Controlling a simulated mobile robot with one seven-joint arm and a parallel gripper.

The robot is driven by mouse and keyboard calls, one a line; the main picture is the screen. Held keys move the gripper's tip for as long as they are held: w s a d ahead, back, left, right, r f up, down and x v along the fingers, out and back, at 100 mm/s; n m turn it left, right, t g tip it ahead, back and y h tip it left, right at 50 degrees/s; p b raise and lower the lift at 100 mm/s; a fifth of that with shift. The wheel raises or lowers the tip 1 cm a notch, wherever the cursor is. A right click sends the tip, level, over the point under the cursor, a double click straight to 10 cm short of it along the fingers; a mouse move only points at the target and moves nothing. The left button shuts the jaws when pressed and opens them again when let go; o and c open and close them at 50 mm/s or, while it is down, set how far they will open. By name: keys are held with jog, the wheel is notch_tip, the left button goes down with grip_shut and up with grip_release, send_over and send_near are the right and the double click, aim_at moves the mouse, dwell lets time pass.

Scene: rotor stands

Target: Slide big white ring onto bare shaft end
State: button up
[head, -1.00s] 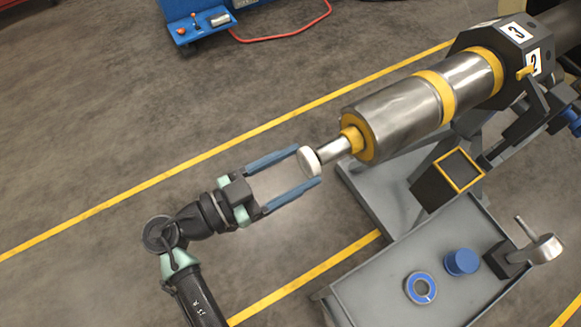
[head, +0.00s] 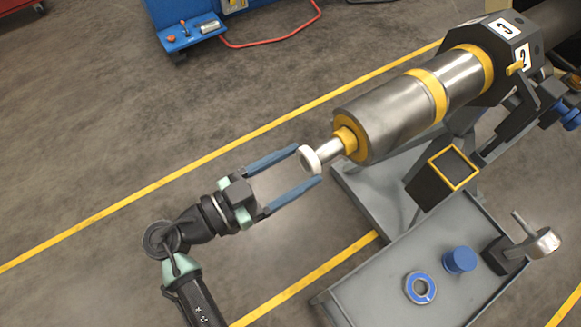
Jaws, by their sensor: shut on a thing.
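The big white ring (head: 308,160) is between the two long blue fingers of my gripper (head: 309,165), which is shut on it. The ring is at the free end of the bare shaft (head: 328,150), a short bright metal stub. The stub comes out of the yellow collar of the large steel rotor (head: 390,120). The ring's face is turned toward my gripper. From this view I cannot tell whether the ring is around the shaft tip or just in front of it.
A grey cart (head: 380,290) at the lower right holds a blue-and-white ring (head: 420,288), a blue cap (head: 459,260) and a metal-headed tool (head: 541,243). A grey stand (head: 375,195) is under the rotor. The floor at left is clear.

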aim_at(320, 155)
jog(key=shift+w+d, duration=0.1)
jog(key=shift+d, duration=0.1)
dwell(0.5)
jog(key=shift+b+x, duration=0.35)
jog(key=shift+x, duration=1)
jog(key=shift+w+d, duration=0.25)
jog(key=shift+d, duration=0.05)
jog(key=shift+w+d+b, duration=0.4)
jog(key=shift+d+b, duration=0.05)
jog(key=shift+d, duration=0.1)
jog(key=o, duration=1.3)
jog(key=shift+b+v, duration=1.3)
jog(key=shift+v, duration=3.25)
